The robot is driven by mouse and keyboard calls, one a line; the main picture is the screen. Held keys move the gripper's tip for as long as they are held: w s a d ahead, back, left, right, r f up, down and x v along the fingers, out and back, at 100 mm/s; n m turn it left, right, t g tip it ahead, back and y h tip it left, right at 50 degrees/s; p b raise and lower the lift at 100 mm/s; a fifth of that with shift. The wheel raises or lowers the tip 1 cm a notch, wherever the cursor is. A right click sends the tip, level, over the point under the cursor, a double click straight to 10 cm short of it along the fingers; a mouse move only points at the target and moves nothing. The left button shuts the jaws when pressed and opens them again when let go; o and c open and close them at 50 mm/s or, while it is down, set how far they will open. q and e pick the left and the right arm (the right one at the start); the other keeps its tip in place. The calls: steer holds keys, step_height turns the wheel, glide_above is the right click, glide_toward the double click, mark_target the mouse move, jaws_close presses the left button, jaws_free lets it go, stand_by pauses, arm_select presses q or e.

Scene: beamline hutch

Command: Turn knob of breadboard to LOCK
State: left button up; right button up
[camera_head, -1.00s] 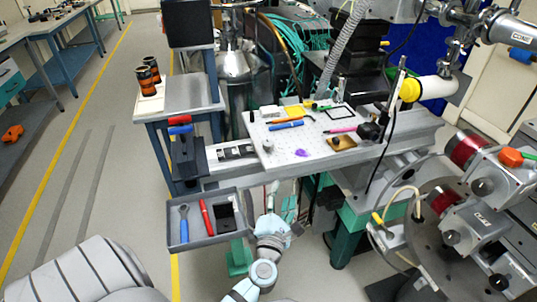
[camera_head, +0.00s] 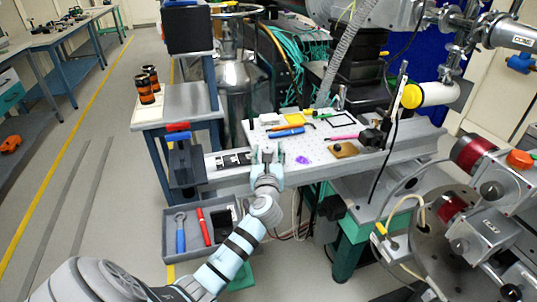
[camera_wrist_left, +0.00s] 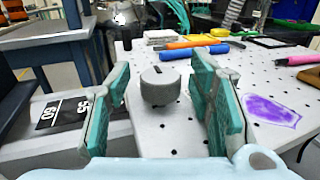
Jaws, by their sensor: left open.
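The breadboard (camera_head: 330,142) is a white perforated plate on the bench. In the left wrist view the breadboard (camera_wrist_left: 190,135) has a short round grey knob (camera_wrist_left: 160,88) near its front left edge, with a small dark mark on top. My left gripper (camera_head: 267,157) is at the board's front left edge. In the left wrist view my left gripper (camera_wrist_left: 160,105) is open, with one green-padded finger on each side of the knob. I see gaps between the pads and the knob. No LOCK lettering is readable. My right gripper is not in view.
Orange and blue tools (camera_wrist_left: 190,50) and a purple patch (camera_wrist_left: 270,110) lie on the board. A black and white label (camera_wrist_left: 60,115) is left of the knob. A grey tray (camera_head: 176,259) with tools sits below the bench front. Dark equipment (camera_head: 372,138) stands at the board's right.

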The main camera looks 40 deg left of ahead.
arm_select(q)
steer(key=shift+w+a, duration=0.15)
steer(key=shift+w, duration=0.05)
steer(key=shift+c, duration=0.5)
jaws_close()
